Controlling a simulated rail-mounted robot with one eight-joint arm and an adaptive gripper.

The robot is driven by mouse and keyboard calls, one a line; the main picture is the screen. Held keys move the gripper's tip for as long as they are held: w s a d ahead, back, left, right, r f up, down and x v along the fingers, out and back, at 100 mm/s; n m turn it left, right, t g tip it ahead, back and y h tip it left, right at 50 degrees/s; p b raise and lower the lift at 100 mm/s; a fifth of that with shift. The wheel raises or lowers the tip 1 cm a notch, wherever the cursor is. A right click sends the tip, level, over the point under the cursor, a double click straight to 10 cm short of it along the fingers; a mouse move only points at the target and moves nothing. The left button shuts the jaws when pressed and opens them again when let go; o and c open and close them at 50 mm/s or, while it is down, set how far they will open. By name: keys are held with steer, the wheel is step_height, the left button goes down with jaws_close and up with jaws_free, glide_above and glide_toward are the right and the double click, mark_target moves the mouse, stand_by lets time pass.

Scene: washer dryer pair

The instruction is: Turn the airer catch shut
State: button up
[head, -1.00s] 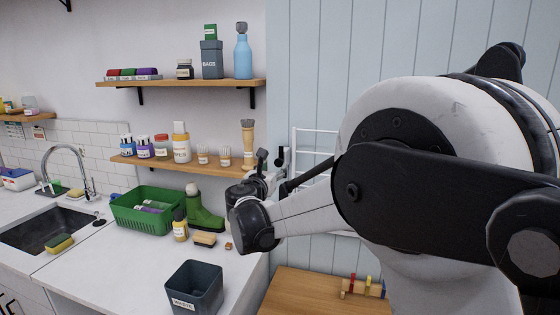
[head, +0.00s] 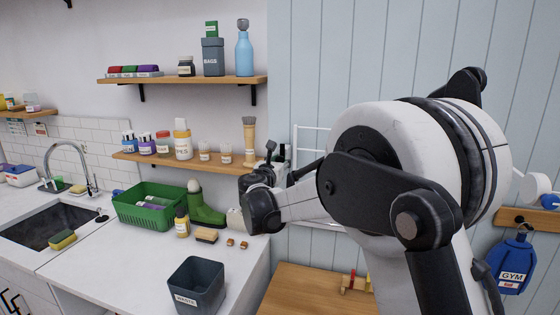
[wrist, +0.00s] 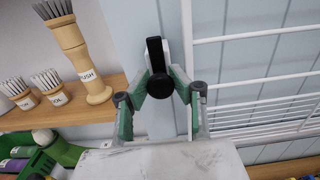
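The airer catch (wrist: 157,50) is a black lever with a round knob at its lower end, fixed on a light upright strip beside the white wire airer (wrist: 260,38). In the wrist view it points roughly straight up and down. In the head view my gripper (head: 272,160) is small and dark at the wall corner, and the catch is hard to make out there. My arm covers much of the airer.
A wooden shelf (head: 165,164) with jars, cups and a brush stands just left of my gripper. A wooden top (head: 300,292) lies under the airer.

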jaws_close()
steer(key=shift+m+b, duration=0.4)
steer(key=m+b, duration=0.2)
steer(key=shift+f+m, duration=0.15)
steer(key=shift+m, duration=0.25)
steer(key=m+b, duration=0.3)
steer(key=m, duration=0.1)
steer(key=shift+d+m, duration=0.1)
steer(key=shift+m, duration=0.2)
steer(key=m+b, duration=0.2)
steer(key=m, duration=0.3)
steer(key=shift+b, duration=0.3)
steer(key=shift+m+b, duration=0.6)
steer(key=shift+m, duration=1.8)
